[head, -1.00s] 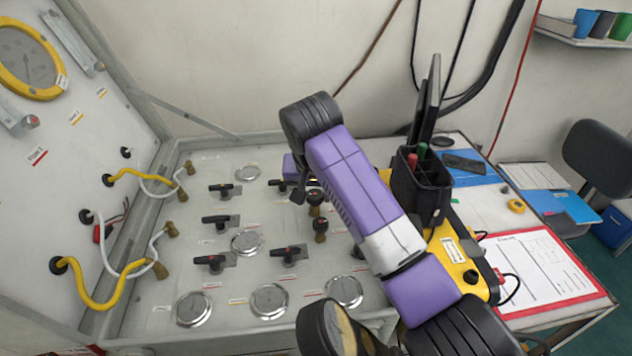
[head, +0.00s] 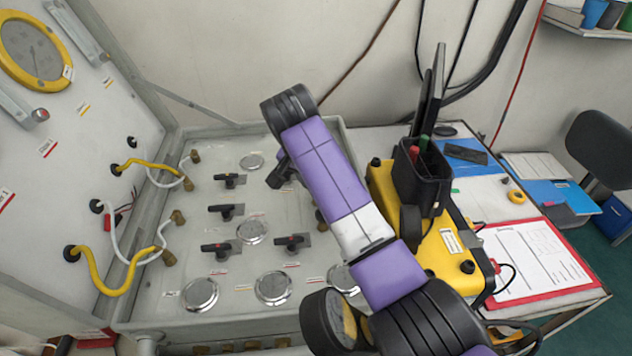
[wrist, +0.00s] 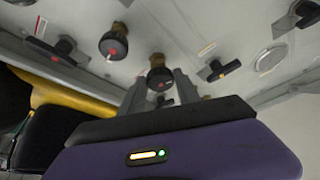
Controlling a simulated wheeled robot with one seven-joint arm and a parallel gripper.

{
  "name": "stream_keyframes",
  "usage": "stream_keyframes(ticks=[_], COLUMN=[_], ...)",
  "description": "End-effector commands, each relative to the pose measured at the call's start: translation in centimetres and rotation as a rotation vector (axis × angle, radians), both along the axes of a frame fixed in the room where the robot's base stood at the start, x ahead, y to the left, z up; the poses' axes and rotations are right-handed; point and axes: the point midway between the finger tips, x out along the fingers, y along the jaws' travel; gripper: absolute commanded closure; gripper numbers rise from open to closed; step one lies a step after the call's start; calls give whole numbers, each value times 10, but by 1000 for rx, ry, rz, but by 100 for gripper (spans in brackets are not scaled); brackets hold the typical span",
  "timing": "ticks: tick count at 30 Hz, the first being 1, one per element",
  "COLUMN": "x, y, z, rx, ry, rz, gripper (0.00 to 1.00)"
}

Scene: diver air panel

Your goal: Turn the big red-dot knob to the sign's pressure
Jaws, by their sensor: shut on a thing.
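In the wrist view, a round black knob (wrist: 158,77) with a red dot sits between the fingers of my gripper (wrist: 161,82), which is shut on it as far as I can tell. A second round black knob (wrist: 113,43) with a red dot stands on a brass stem to its left, apart from the fingers. Another dark red-marked part shows lower between the fingers. In the head view my arm hides the gripped knob and the fingertips. A large yellow-rimmed gauge (head: 34,51) is on the upright panel at left; its reading is too small to tell. No pressure sign is readable.
The grey panel (head: 205,268) carries black lever handles (head: 226,211) and round gauges (head: 273,288). Yellow and white hoses (head: 97,285) loop at its left. A yellow case (head: 440,262), a black pen holder (head: 421,174) and a red clipboard (head: 535,262) lie right of my arm.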

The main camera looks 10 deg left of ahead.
Motion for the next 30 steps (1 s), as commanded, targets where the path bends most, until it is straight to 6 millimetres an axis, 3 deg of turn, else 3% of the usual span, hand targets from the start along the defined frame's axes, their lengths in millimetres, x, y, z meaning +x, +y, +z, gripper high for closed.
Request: stream_keyframes(ticks=[4, 5, 8, 20, 30], x=[1, 1, 1, -1, -20], y=[0, 0, 0, 1, 7], z=[1, 1, 1, 5, 52], rx=[0, 1, 1, 1, 3], ry=[-2, -2, -2, -2, -5], rz=[0, 1, 1, 2, 3], gripper=[100, 60, 40, 40, 40])
